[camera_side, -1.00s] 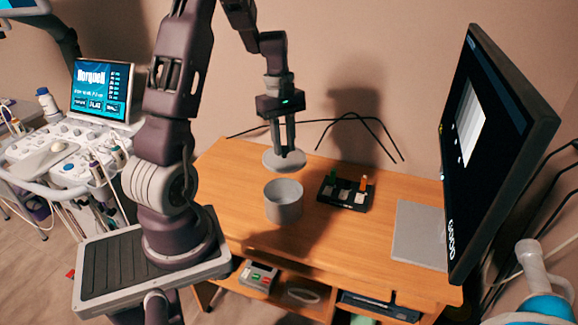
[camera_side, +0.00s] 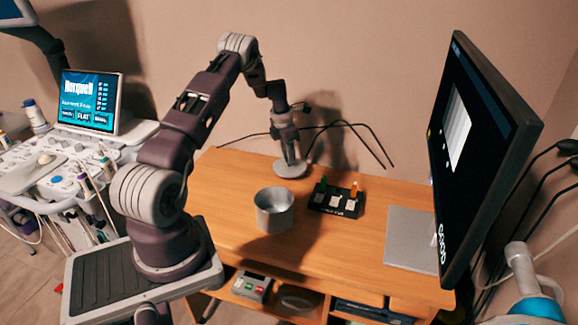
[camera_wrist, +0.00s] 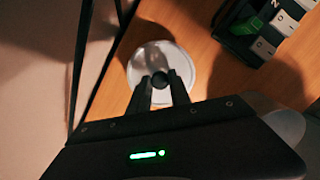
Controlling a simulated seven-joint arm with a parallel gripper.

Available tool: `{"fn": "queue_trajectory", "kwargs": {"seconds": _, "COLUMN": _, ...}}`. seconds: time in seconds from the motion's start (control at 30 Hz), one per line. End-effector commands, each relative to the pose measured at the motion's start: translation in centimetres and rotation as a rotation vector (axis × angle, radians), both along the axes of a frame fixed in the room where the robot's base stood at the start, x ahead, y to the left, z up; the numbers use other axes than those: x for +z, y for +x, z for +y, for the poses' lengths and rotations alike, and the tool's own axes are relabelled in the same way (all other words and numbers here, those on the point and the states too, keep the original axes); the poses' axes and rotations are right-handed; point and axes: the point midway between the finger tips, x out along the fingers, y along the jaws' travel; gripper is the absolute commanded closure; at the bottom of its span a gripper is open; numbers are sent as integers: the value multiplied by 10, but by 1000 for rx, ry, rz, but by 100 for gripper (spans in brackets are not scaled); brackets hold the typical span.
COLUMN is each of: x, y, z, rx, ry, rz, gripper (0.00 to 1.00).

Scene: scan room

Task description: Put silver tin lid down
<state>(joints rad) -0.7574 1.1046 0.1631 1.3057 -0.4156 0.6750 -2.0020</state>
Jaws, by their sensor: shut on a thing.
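The silver tin lid (camera_side: 290,169) is a round grey disc near the back edge of the wooden desk. My gripper (camera_side: 291,160) is above it with the fingers pointing down, shut on its dark knob. In the wrist view the lid (camera_wrist: 146,57) lies beyond the fingertips, and the gripper (camera_wrist: 160,82) closes around the knob. I cannot tell whether the lid touches the desk or hangs just above it. The open silver tin (camera_side: 274,212) stands upright on the desk, in front of the lid and a little to the left.
A black tray (camera_side: 337,199) with small items and coloured pegs sits right of the tin. A flat grey pad (camera_side: 410,238) and a large monitor (camera_side: 480,150) are at the right. Black cables run along the wall behind. The desk's front left (camera_side: 225,212) is bare.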

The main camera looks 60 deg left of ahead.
Motion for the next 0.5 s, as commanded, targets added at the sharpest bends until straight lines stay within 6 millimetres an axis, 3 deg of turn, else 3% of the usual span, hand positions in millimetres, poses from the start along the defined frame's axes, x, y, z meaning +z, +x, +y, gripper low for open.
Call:
{"fn": "queue_trajectory", "kwargs": {"seconds": 0.2, "x": -34, "y": 0, "z": 0, "rx": -1, "ry": 0, "rz": 0, "gripper": 100}}
{"fn": "queue_trajectory", "kwargs": {"seconds": 0.5, "x": -36, "y": 0, "z": 0, "rx": -1, "ry": 0, "rz": 0, "gripper": 100}}
